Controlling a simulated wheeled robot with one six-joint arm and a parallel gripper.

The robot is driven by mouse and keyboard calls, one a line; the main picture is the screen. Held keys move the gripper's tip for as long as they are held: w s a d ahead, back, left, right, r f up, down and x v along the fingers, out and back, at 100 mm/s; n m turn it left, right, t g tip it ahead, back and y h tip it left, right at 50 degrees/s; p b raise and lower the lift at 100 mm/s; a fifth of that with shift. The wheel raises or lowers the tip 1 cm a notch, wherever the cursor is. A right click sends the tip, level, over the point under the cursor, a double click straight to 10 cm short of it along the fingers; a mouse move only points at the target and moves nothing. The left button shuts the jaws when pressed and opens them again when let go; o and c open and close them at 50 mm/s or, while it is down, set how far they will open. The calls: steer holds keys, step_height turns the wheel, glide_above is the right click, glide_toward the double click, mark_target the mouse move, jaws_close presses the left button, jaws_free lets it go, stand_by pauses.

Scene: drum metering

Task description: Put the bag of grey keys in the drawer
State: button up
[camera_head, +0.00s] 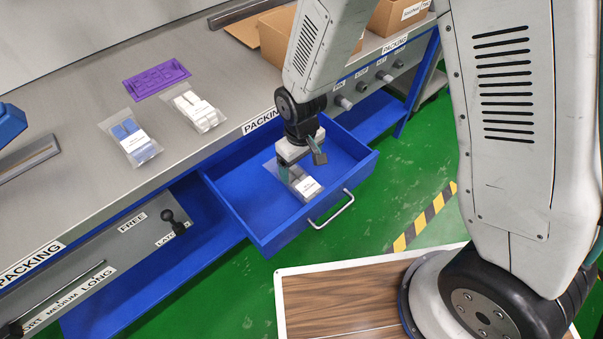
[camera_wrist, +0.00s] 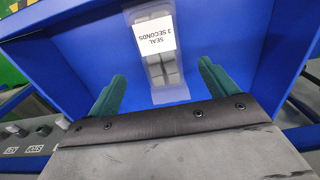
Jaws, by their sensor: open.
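The blue drawer (camera_head: 255,218) is pulled out from under the bench. A clear bag of grey keys (camera_head: 305,186) with a white label lies on its floor. In the wrist view the bag (camera_wrist: 164,68) lies inside the drawer (camera_wrist: 75,50), its label reading "SEAL 3 SECONDS". My gripper (camera_head: 303,165) is over the drawer, above the bag, and hides part of it in the head view. In the wrist view its two green fingers (camera_wrist: 161,85) stand apart, one on each side of the bag's lower end.
On the bench (camera_head: 75,180) lie a bag of blue parts (camera_head: 130,137), a bag of white parts (camera_head: 195,107) and a purple tray (camera_head: 156,79). Cardboard boxes (camera_head: 397,15) stand at the back. Knobs (camera_head: 362,87) line the bench front beside the drawer. The drawer has a handle (camera_head: 333,211).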

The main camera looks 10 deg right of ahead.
mark_target(301, 180)
steer(key=s+d+r+m, duration=0.2)
steer(key=d+r, duration=0.4)
steer(key=r, duration=0.5)
steer(key=s+d+r+m, duration=0.1)
steer(key=s+d+r, duration=0.1)
steer(key=d+r, duration=0.65)
steer(key=s+d+r+m+t, duration=0.1)
steer(key=s+d+r+m, duration=0.2)
steer(key=s+r, duration=0.9)
steer(key=s+d, duration=0.3)
steer(key=shift+m, duration=0.4)
steer(key=shift+r, duration=0.1)
